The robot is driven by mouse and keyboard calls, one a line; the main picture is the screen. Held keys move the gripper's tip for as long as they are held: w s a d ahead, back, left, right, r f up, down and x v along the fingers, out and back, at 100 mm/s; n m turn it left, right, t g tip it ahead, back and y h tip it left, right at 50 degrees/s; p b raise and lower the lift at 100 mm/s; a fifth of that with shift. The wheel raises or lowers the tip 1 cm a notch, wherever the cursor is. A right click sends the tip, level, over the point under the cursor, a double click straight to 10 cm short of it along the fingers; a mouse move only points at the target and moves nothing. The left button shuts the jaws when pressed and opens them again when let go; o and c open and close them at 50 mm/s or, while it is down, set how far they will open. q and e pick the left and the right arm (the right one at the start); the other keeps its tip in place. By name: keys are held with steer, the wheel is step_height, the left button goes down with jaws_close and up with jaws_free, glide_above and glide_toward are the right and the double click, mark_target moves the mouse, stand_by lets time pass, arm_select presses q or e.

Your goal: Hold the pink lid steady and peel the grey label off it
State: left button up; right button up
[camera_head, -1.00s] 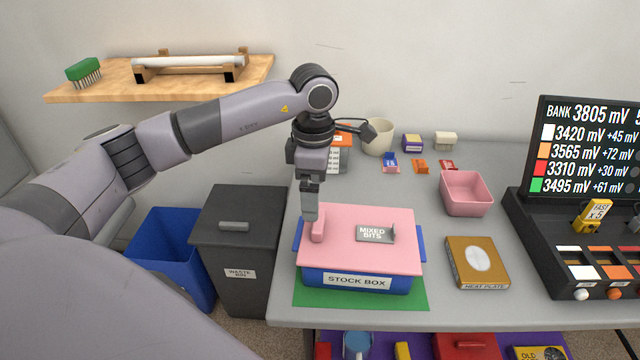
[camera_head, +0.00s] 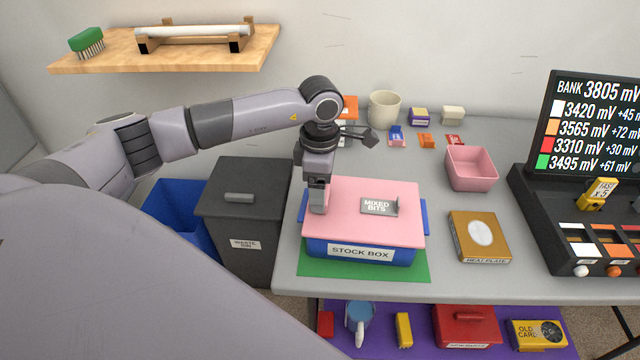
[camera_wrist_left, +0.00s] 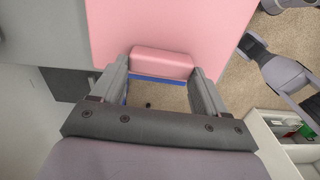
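The pink lid (camera_head: 348,228) lies flat on the blue stock box (camera_head: 318,245). The grey label (camera_head: 379,206), reading "MIXED BITS", lies on its right half; its right end has a raised tab. My left gripper (camera_head: 318,208) points down at the lid's left edge. In the left wrist view the open fingers (camera_wrist_left: 162,75) stand at either end of the pink handle (camera_wrist_left: 162,63), very close to it. Whether they touch it is not clear. My right gripper is not in view.
The stock box stands on a green mat (camera_head: 420,270). Right of it lie a heat plate box (camera_head: 462,245) and a pink bin (camera_head: 489,172). The black bank console (camera_head: 530,220) is at far right. A waste bin (camera_head: 225,215) stands left of the table.

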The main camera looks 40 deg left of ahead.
arm_select(q)
steer(key=o, duration=0.4)
steer(key=shift+c, duration=0.2)
jaws_close()
steer(key=shift+s+f+y, duration=0.1)
steer(key=shift+f+y, duration=0.05)
steer(key=shift+y, duration=0.15)
steer(key=shift+c, duration=1.3)
jaws_free()
steer(key=shift+c, duration=0.9)
